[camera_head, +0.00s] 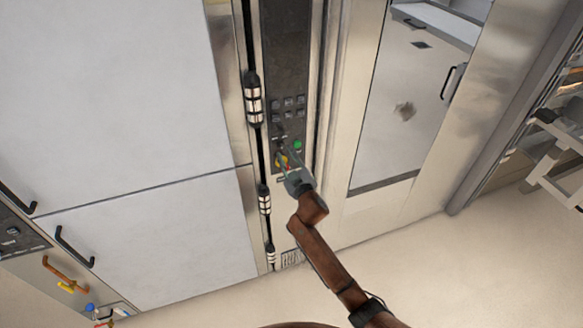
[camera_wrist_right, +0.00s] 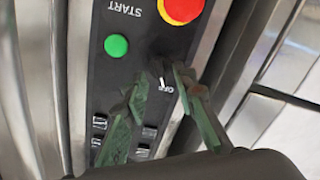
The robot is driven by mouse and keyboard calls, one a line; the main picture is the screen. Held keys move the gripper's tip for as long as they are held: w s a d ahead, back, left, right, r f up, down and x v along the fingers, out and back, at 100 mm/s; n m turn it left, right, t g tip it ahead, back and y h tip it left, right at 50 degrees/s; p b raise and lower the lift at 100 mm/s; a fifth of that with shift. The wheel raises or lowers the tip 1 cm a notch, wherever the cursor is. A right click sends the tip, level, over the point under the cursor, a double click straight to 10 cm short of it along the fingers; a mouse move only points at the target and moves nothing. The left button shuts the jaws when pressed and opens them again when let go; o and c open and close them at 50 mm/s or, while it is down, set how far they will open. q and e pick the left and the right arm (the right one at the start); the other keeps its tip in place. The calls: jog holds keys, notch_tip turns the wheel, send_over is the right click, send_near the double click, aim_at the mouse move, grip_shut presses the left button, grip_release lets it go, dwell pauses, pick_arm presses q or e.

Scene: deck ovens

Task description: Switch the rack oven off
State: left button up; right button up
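The rack oven's dark control panel (camera_head: 286,60) is a tall strip left of its glass door (camera_head: 405,110). The wrist view shows the green START button (camera_wrist_right: 116,46), the red emergency stop on yellow (camera_wrist_right: 182,11) and a dark rotary switch (camera_wrist_right: 158,70) with a white mark and an OFF label, upside down. My right gripper (camera_head: 284,154) is at the panel's lower part, beside the green button (camera_head: 297,145). Its two fingers (camera_wrist_right: 157,88) are apart, one on each side of the switch. I cannot tell whether they touch it. The switch is partly hidden. My left gripper is not in view.
Metal frames border the panel closely on both sides. A dark vertical bar with light fittings (camera_head: 254,100) runs just left of it. A large pale cabinet (camera_head: 110,90) stands left, and a rack (camera_head: 560,145) stands right. The floor (camera_head: 400,255) in front is clear.

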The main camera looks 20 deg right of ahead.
jog(key=s, duration=0.9)
jog(key=shift+s+d, duration=0.15)
jog(key=shift+d, duration=0.05)
jog(key=s+d+f+g, duration=0.2)
jog(key=s+f, duration=0.1)
jog(key=f, duration=0.9)
jog(key=s+d+f+m+g, duration=0.1)
jog(key=s+d+f+g, duration=0.1)
jog(key=f, duration=1.1)
jog(key=s+d+f+g, duration=0.1)
jog(key=s+f+g, duration=0.15)
jog(key=f, duration=0.95)
jog(key=s+d+f+m+g, duration=0.1)
jog(key=s+d+f+g, duration=0.2)
jog(key=s+f, duration=1)
jog(key=s+d+f+m+g+b, duration=0.1)
jog(key=s+d+f+g, duration=0.15)
jog(key=s+f, duration=1.45)
jog(key=s+f+m+g, duration=0.1)
jog(key=s+f, duration=0.3)
jog(key=s, duration=0.9)
jog(key=s+f+m+g, duration=0.1)
jog(key=s+f+g, duration=0.3)
jog(key=s, duration=1)
jog(key=shift+s+a+f+h+b, duration=0.15)
jog(key=shift+s+f+h+b, duration=0.1)
jog(key=shift+h+b, duration=0.15)
